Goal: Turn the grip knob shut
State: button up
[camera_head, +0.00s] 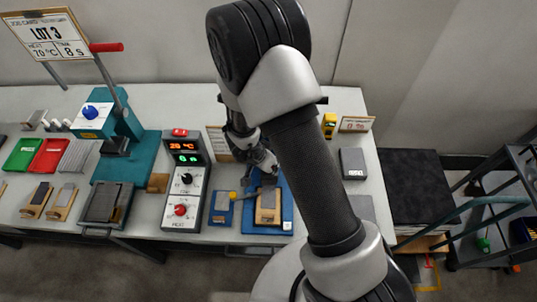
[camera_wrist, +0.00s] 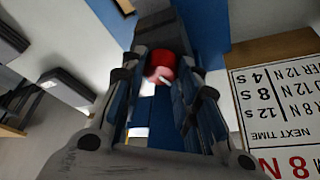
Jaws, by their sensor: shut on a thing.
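In the wrist view a round red knob (camera_wrist: 161,63) with a white mark sits between the fingers of my gripper (camera_wrist: 160,80). The fingers are shut on it from both sides and hide part of it. Behind it is a dark block on a blue base (camera_wrist: 207,28). In the head view my gripper (camera_head: 263,168) is low over the far part of the blue fixture (camera_head: 285,222), which carries a wooden piece with a grey pad (camera_head: 268,205). The knob is hidden there by my gripper and arm. The knob's turn angle is hard to judge.
A control box (camera_head: 183,185) with lit displays and knobs stands left of the fixture. A small blue gauge (camera_head: 221,207) is between them. A printed card (camera_wrist: 280,110) stands close beside my gripper. A teal press (camera_head: 120,125) is further left.

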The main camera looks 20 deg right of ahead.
jog(key=m+p, duration=0.1)
jog(key=p, duration=0.3)
jog(key=m+g+p, duration=0.1)
jog(key=m+p, duration=0.1)
jog(key=p, duration=0.2)
jog(key=shift+r+m, duration=0.3)
jog(key=m+p, duration=0.1)
jog(key=p, duration=0.1)
jog(key=shift+w+f+g+h+p, duration=0.1)
jog(key=shift+f+g+h+p, duration=0.05)
jog(key=shift+g+h+p, duration=0.2)
jog(key=shift+f+m+p, duration=0.15)
jog(key=shift+m+p, duration=0.15)
jog(key=shift+p, duration=0.1)
jog(key=o, duration=1.1)
jog(key=shift+f+b, duration=0.15)
jog(key=shift+b, duration=0.5)
